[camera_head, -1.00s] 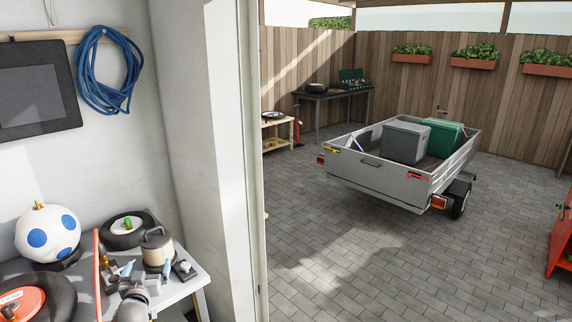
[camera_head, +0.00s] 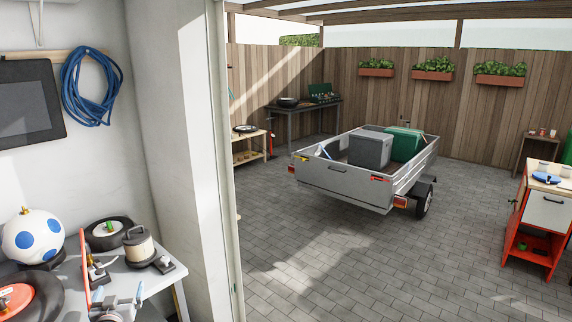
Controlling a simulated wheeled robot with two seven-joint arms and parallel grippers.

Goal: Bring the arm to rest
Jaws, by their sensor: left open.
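My left gripper (camera_head: 120,299) is low in the left corner of the head view, in front of the grey workbench (camera_head: 152,283). Its grey and blue parts are small and partly cut off by the bottom edge. Its jaws are apart, and I see nothing held between them. Close beyond it are a thin red upright piece (camera_head: 84,268) and a beige-and-grey canister (camera_head: 138,247). Whether the gripper touches the bench or anything on it I cannot tell. My right gripper is not in the picture.
The bench also holds a white ball with blue spots (camera_head: 32,235), a black wheel (camera_head: 107,233) and a red-centred disc (camera_head: 15,298). A blue hose (camera_head: 90,88) hangs above. Beyond the wall, open paving (camera_head: 330,265) surrounds a trailer (camera_head: 345,182); a red-framed cabinet (camera_head: 545,215) stands right.

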